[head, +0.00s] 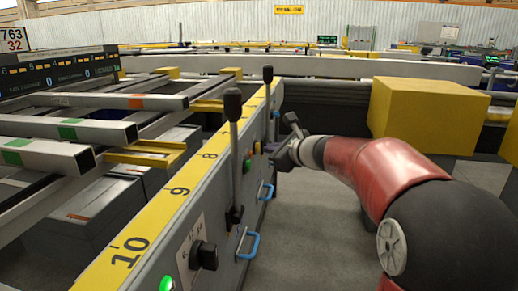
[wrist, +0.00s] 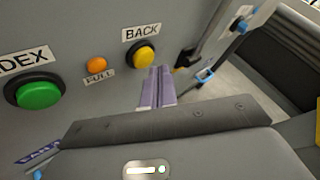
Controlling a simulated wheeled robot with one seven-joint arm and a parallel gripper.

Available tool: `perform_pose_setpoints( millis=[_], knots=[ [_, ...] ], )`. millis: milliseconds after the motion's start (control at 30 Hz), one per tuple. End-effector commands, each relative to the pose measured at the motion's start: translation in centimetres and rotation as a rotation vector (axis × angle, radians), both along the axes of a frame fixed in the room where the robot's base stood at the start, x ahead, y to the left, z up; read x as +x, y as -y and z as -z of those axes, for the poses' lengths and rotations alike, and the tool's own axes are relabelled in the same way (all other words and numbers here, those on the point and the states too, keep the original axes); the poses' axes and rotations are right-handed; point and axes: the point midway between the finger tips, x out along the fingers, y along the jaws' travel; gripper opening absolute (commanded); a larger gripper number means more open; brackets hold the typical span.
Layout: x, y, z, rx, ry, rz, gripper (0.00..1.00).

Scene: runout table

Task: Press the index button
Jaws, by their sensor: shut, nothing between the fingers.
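The index button is the large green button (wrist: 38,93) at the left of the wrist view, in a black ring under a label cut to "DEX". It also shows as a small green spot on the panel in the head view (head: 247,166). My gripper (wrist: 158,78) is shut and empty. Its fingertips are just below the yellow BACK button (wrist: 144,54), well to the right of the green button. In the head view my gripper (head: 273,148) is close to the panel face. I cannot tell whether the fingertips touch the panel.
A small orange button (wrist: 96,64) sits between green and yellow. Black-knobbed levers (head: 234,140) and blue handles (head: 248,244) stick out from the panel (head: 205,215). Another green button (head: 166,284) is nearer. A yellow block (head: 425,112) stands right; grey floor between is clear.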

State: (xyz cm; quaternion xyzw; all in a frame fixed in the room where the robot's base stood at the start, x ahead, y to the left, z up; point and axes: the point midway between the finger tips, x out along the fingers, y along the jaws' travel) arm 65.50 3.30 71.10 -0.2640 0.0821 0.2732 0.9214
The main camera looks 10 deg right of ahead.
Motion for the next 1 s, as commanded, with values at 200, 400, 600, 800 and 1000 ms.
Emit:
perform_pose_setpoints(
  millis=[200, 400, 600, 800, 1000],
  knots=[
    [0.19, -0.62, 0.01, 0.000, -0.001, -0.001, 0.00],
    [0.19, -0.60, -0.01, 0.000, 0.000, 0.000, 0.00],
    [0.21, -0.69, -0.01, 0.000, -0.001, -0.001, 0.00],
    [0.28, -0.92, -0.01, 0.001, 0.000, -0.001, 0.00],
    [0.36, -1.15, -0.01, 0.001, 0.000, -0.001, 0.00]
  ],
)
